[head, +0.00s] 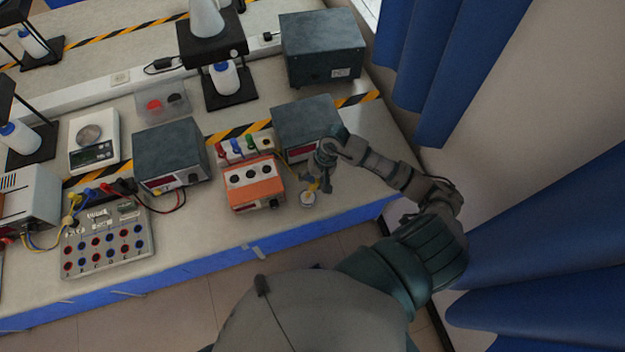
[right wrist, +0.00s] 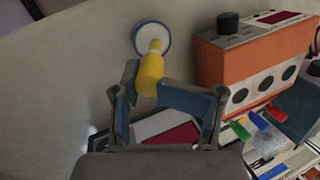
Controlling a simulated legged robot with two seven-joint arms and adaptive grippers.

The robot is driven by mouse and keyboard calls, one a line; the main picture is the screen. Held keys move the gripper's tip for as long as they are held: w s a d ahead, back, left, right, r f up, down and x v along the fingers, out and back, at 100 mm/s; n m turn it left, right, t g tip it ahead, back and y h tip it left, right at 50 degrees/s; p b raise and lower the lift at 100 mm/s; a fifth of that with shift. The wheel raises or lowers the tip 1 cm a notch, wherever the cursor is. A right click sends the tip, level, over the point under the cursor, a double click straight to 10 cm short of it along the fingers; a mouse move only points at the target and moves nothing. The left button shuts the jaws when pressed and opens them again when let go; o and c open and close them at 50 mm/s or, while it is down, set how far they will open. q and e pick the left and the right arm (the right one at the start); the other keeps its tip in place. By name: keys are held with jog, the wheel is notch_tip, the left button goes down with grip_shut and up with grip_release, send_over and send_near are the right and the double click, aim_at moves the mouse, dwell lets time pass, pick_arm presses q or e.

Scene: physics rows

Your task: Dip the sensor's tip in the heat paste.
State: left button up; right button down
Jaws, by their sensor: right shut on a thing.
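The yellow sensor (right wrist: 150,72) is between the fingers of my right gripper (right wrist: 147,85), which is shut on it. In the head view the sensor is a small yellow piece (head: 313,187) below my right gripper (head: 321,178). The heat paste is in a small round white pot with a blue rim (right wrist: 151,25), which stands on the bench near its front edge; the head view shows the pot too (head: 307,199). In the wrist view the sensor's pale tip overlaps the pot's opening; I cannot tell whether it touches the paste. My left gripper is out of view.
An orange device (head: 254,184) stands just left of the pot, with coloured plugs behind it. A grey instrument box (head: 304,120) stands behind my right gripper. A socket panel (head: 105,239) and a scale (head: 92,140) are farther left. The bench's front edge is close to the pot.

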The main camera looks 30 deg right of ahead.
jog(key=shift+f+b, duration=0.4)
jog(key=shift+b, duration=0.1)
dwell(0.9)
jog(key=shift+s+f+b, duration=0.1)
jog(key=shift+b, duration=0.35)
dwell(1.5)
dwell(0.4)
notch_tip(320, 180, up, 2)
jog(key=shift+r+p, duration=0.1)
jog(key=shift+p, duration=0.3)
jog(key=shift+r+p, duration=0.85)
jog(key=shift+r, duration=1.6)
